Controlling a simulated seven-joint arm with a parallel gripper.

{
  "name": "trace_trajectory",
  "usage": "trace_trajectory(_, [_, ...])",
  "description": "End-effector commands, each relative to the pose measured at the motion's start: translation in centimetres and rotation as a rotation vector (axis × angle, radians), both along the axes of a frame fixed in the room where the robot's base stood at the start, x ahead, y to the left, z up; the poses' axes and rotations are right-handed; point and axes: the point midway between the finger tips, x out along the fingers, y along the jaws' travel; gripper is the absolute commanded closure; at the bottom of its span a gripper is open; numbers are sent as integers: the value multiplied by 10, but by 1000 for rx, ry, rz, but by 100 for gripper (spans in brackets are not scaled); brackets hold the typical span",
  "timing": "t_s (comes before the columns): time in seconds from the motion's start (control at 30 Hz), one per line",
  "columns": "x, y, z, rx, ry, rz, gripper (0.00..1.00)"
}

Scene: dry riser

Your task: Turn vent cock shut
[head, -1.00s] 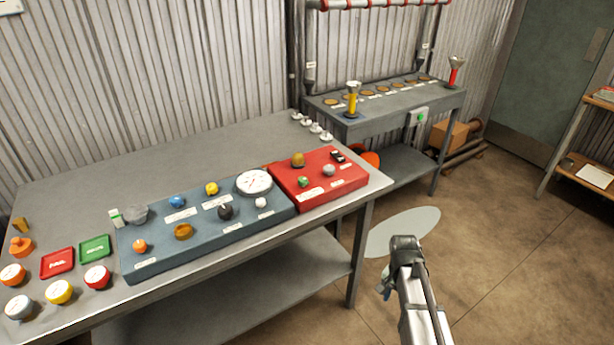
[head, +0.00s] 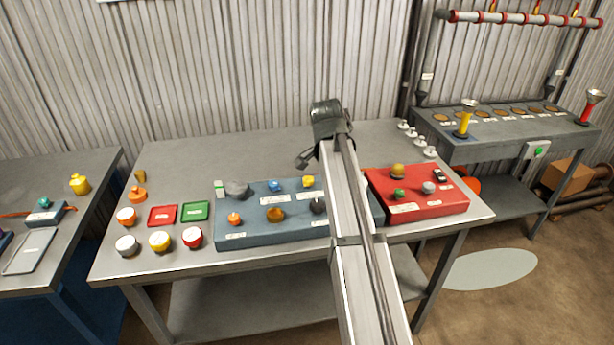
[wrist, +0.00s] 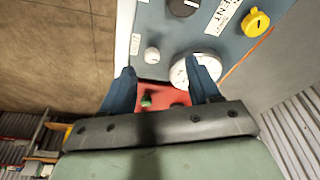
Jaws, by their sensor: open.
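The blue panel (head: 255,228) lies on the workbench. A yellow knob (head: 308,182) sits at its back edge and also shows at the upper right of the wrist view (wrist: 256,22). Beside it is a white label (wrist: 224,15), partly cut off, on which "ENT" can be read. A black knob (wrist: 183,6) is on the label's other side; I cannot tell for certain which knob is the vent cock. My gripper (wrist: 160,72) is open and empty above the panel's right end, over the white gauge (wrist: 188,72) and a small white knob (wrist: 152,55).
My arm hides the panel's right part in the head view. A red panel (head: 430,208) with small knobs adjoins it on the right. Red (head: 162,215) and green (head: 195,211) trays and several round knobs stand left. White pegs (head: 418,141) stand at the back right.

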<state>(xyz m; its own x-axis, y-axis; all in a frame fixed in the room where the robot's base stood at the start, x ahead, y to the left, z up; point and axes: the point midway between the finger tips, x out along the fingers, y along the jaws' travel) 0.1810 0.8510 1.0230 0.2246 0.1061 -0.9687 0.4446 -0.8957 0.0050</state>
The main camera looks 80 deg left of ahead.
Motion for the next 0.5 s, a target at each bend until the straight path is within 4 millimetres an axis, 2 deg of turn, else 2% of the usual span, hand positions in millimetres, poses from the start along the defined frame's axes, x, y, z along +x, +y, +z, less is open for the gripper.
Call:
trace_trajectory(0.03, [-23, 30, 16, 13, -19, 9, 39])
trace_trajectory(0.1, [-47, 55, 28, 27, -48, 11, 39])
trace_trajectory(0.2, [-72, 82, 39, 44, -80, 12, 39])
trace_trajectory(0.33, [-94, 103, 48, 59, -109, 12, 39])
trace_trajectory(0.5, [-105, 113, 49, 68, -124, 11, 39])
